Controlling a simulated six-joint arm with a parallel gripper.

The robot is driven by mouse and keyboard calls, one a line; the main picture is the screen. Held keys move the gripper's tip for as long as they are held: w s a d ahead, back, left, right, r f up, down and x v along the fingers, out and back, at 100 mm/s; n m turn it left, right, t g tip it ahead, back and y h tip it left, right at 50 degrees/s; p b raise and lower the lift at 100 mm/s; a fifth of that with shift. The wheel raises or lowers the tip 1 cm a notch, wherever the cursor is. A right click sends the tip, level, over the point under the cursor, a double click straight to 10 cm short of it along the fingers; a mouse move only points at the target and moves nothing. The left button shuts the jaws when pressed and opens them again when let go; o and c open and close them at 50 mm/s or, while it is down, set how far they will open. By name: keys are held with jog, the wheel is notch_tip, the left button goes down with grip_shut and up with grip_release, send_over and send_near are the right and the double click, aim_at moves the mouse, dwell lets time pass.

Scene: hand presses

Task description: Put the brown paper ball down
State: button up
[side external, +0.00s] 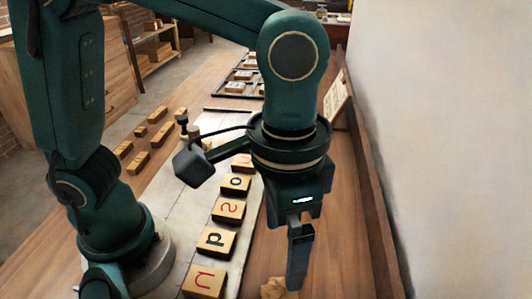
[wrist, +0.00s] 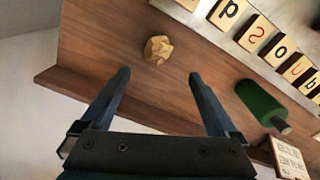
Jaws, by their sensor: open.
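The brown paper ball (side external: 275,288) is a small crumpled lump on the wooden table, at the bottom edge of the side view. In the wrist view the ball (wrist: 158,49) rests on the wood beyond my fingertips, roughly midway between them. My gripper (side external: 297,282) points down above the table, beside the ball in the side view. In the wrist view the two fingers of my gripper (wrist: 160,75) are spread wide with nothing between them. The ball and the fingers appear apart.
Letter blocks (side external: 217,240) stand in a row on a pale strip left of my gripper. A green cylinder (wrist: 263,103) lies to the right in the wrist view, near a printed card (wrist: 288,157). A raised wooden edge (side external: 378,215) runs along the wall.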

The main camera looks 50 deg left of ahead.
jog(key=a+r+n+t, duration=0.1)
jog(key=a+n+t, duration=0.1)
jog(key=a, duration=0.5)
jog(key=s+a+r+n+t, duration=0.1)
jog(key=a+n+t, duration=0.1)
jog(key=a, duration=0.6)
jog(key=shift+s+a+r+t, duration=0.25)
jog(key=shift+r+t, duration=0.15)
jog(key=shift+t, duration=0.4)
